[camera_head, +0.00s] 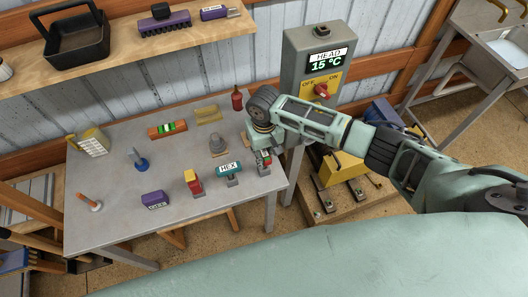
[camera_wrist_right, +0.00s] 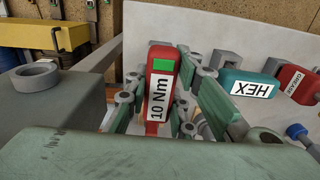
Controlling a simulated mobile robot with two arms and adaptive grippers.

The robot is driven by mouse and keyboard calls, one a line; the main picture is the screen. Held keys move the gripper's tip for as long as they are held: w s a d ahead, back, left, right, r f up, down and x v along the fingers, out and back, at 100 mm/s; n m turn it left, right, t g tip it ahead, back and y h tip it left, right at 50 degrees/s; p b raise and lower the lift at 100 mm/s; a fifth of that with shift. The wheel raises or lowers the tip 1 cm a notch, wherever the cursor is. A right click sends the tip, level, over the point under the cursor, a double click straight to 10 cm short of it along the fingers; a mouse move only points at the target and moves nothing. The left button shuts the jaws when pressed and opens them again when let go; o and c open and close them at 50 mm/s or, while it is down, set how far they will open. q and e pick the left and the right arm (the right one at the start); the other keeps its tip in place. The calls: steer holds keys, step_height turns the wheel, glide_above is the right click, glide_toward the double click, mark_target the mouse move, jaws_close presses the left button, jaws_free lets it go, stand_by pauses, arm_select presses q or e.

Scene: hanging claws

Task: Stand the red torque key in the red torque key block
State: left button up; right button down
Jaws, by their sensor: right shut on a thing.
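The red torque key (camera_wrist_right: 160,85) has a green patch and a "10 Nm" label. It sits between the two fingers of my right gripper (camera_wrist_right: 162,100), which is shut on it. In the head view my right gripper (camera_head: 264,149) is at the table's right end, with a bit of the red key (camera_head: 264,158) showing below it. A small grey block (camera_head: 264,171) shows under the key; in the wrist view a grey piece (camera_wrist_right: 133,77) shows just beyond it. The key's lower end is hidden, so I cannot tell whether it is in the block. My left gripper is not in view.
Left of the key, a teal HEX key (camera_head: 229,167) and a red-and-yellow piece (camera_head: 193,181) stand close by. A grey cone-like piece (camera_head: 217,146) and a red bottle (camera_head: 237,99) are behind. A purple block (camera_head: 155,200) lies near the front edge.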

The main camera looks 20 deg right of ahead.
steer(key=shift+f+b, duration=0.9)
steer(key=shift+f, duration=0.8)
steer(key=c, duration=1.4)
jaws_free()
steer(key=shift+r, duration=0.1)
steer(key=shift+c, duration=0.2)
steer(key=shift+r, duration=0.1)
step_height(320, 180, up, 12)
steer(key=shift+f, duration=0.1)
